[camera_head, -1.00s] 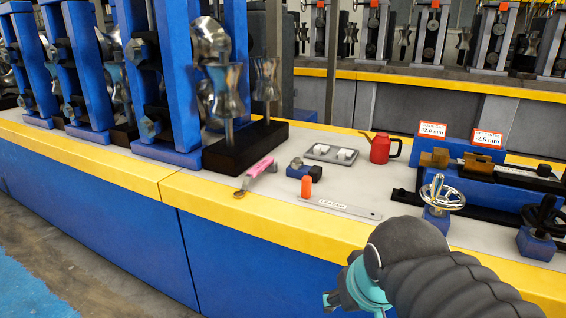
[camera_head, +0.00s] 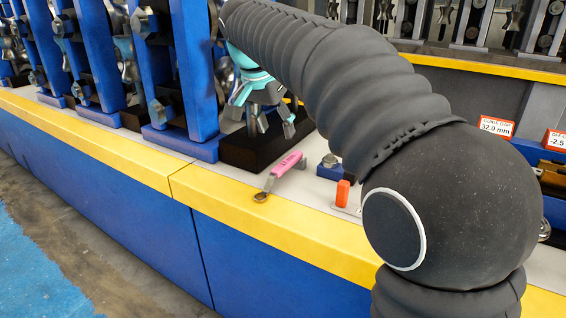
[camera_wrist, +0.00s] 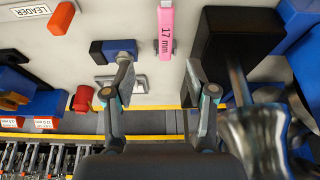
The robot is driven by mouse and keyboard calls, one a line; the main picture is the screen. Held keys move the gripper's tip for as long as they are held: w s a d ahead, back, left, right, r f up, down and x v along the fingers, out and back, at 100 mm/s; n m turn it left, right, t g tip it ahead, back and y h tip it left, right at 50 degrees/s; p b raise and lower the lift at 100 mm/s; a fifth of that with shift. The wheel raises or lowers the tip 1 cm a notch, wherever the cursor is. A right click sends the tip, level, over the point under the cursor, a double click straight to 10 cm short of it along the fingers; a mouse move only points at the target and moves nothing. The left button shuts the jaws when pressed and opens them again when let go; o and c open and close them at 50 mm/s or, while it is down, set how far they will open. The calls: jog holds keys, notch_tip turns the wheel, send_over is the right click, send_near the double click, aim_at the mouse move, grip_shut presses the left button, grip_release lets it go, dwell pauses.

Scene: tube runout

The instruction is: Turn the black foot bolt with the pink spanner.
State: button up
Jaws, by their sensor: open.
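The pink spanner (camera_head: 289,164) lies on the bench top near the yellow front edge, with its dull metal end towards that edge. In the wrist view its pink handle (camera_wrist: 166,30), marked 17 mm, lies beyond and between my fingertips. My gripper (camera_head: 272,126) is open and empty, above the bench beside the black foot block (camera_head: 240,155) of the roller stand. In the wrist view my gripper (camera_wrist: 158,75) has its fingers spread, with the black foot block (camera_wrist: 232,40) to the right. I cannot make out the black foot bolt.
An orange-handled tool (camera_head: 343,193) lies right of the spanner, and a small blue block (camera_head: 329,168) stands behind it. The red can (camera_wrist: 84,98) shows in the wrist view. Blue roller stands (camera_head: 180,70) rise at the left. A shiny roller (camera_wrist: 255,135) is close to my right finger.

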jog(key=b, duration=0.1)
send_over(284, 163)
jog(key=s, duration=0.2)
jog(key=f, duration=0.6)
jog(key=shift+s+a+f, duration=0.15)
jog(key=shift+a+f, duration=0.2)
jog(key=shift+a, duration=0.05)
jog(key=shift+w+a+b+x, duration=0.1)
jog(key=shift+b+x, duration=0.15)
jog(key=shift+x, duration=1.35)
jog(key=shift+w+a+b+x, duration=0.1)
jog(key=shift+b+x, duration=0.1)
jog(key=shift+x, duration=1.45)
grip_shut()
